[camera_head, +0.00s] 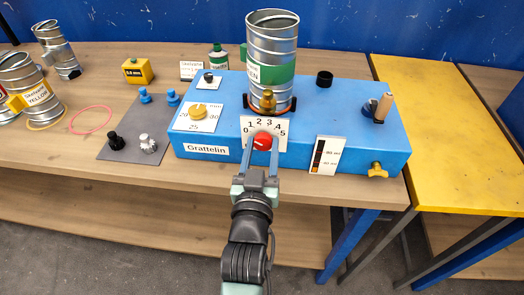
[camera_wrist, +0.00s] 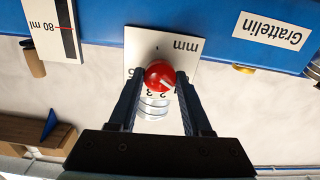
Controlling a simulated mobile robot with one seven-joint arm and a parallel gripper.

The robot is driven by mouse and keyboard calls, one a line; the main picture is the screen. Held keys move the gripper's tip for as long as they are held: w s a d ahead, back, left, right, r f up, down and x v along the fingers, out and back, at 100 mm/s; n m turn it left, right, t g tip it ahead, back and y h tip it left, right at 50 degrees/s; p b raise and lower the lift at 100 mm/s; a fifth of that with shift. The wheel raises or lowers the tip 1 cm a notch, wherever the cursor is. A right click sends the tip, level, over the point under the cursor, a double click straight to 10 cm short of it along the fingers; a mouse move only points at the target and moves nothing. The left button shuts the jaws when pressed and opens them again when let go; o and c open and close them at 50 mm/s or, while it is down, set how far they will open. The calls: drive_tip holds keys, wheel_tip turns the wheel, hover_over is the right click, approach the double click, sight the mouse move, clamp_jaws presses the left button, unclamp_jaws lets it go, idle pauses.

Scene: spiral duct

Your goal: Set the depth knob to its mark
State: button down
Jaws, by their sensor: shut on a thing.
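The red depth knob (camera_head: 263,140) sits on the front of the blue Grattelin machine (camera_head: 345,115). Behind it is a white dial plate (camera_head: 283,124) numbered 0 to 5. In the wrist view the knob (camera_wrist: 159,75) is between the two fingers, with part of the plate (camera_wrist: 190,52) marked "mm" around it. A pale line shows on the knob's face, but its exact reading is hard to tell. My gripper (camera_head: 261,150) is shut on the knob from the front; the wrist view also shows its fingers (camera_wrist: 160,84). The fingers hide parts of the scale.
A yellow dial (camera_head: 198,110) is to the left, and a white scale card (camera_head: 325,155) and brass knob (camera_head: 377,170) are to the right. A metal duct (camera_head: 271,45) stands on the machine. A grey mat (camera_head: 130,145) with small knobs lies left. Space in front is open.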

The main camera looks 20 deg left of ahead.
drive_tip(key=shift+f+m+b, duration=0.1)
drive_tip(key=shift+m+b, duration=0.2)
drive_tip(key=shift+m, duration=0.9)
drive_tip(key=shift+c, duration=1.7)
unclamp_jaws()
drive_tip(key=b+v, duration=0.1)
drive_tip(key=v, duration=1.2)
